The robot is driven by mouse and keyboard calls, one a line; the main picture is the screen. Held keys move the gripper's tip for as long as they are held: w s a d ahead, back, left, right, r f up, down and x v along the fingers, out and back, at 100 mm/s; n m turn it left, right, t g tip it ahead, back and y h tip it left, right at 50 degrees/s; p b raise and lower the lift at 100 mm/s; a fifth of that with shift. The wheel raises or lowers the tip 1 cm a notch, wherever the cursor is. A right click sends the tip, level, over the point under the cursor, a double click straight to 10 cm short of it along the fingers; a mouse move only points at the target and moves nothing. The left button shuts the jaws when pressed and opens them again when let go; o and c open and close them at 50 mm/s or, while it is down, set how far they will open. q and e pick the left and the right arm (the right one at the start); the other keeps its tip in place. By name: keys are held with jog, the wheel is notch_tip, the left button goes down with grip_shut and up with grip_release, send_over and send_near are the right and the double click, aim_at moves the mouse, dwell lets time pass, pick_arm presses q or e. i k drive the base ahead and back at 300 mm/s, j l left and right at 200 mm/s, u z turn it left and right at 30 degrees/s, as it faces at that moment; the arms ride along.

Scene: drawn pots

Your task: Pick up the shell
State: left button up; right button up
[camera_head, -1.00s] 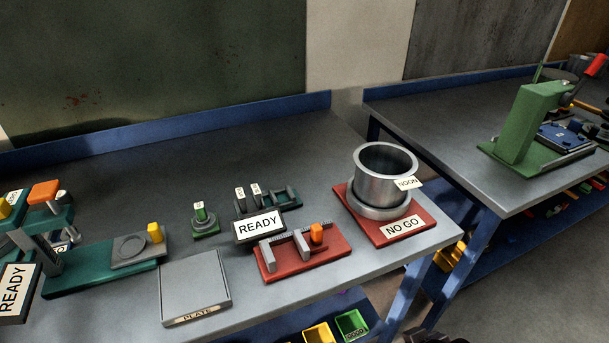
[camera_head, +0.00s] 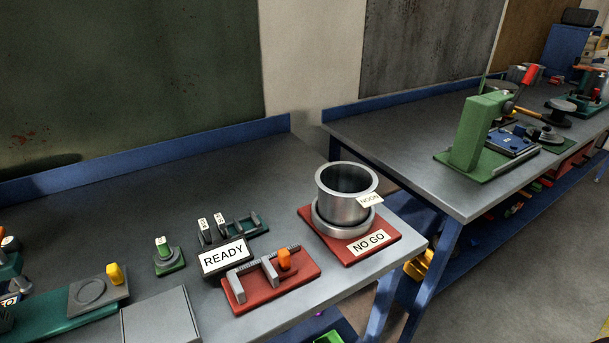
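A silver metal cup-shaped vessel (camera_head: 345,194), which looks like the shell, stands upright and open at the top. It carries a small white tag reading "NOON" (camera_head: 370,199) on its right side. It sits on a round grey ring (camera_head: 345,228) on a red plate (camera_head: 316,237) with a white "NO GO" label (camera_head: 368,243). The inside of the vessel is dark and its contents cannot be made out. Neither of my grippers shows in the head view.
A second bench (camera_head: 420,150) holds a green press (camera_head: 475,135). A gap separates the benches. The back of the near bench is clear.

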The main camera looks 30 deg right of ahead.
aim_at(345, 195)
jog(key=l+u, duration=0.3)
jog(key=u, duration=0.15)
jog(key=k+l+u, duration=0.1)
jog(key=l+u, duration=0.15)
jog(key=u, duration=0.2)
jog(key=k+l+u, duration=0.15)
jog(key=l, duration=0.25)
jog(key=k+l+u, duration=0.15)
jog(key=l, duration=0.2)
jog(key=k+l, duration=0.25)
jog(key=l, duration=0.15)
jog(key=k+l, duration=0.2)
jog(key=l, duration=0.15)
jog(key=k+l+u, duration=0.1)
jog(key=k+l, duration=0.15)
jog(key=l, duration=0.15)
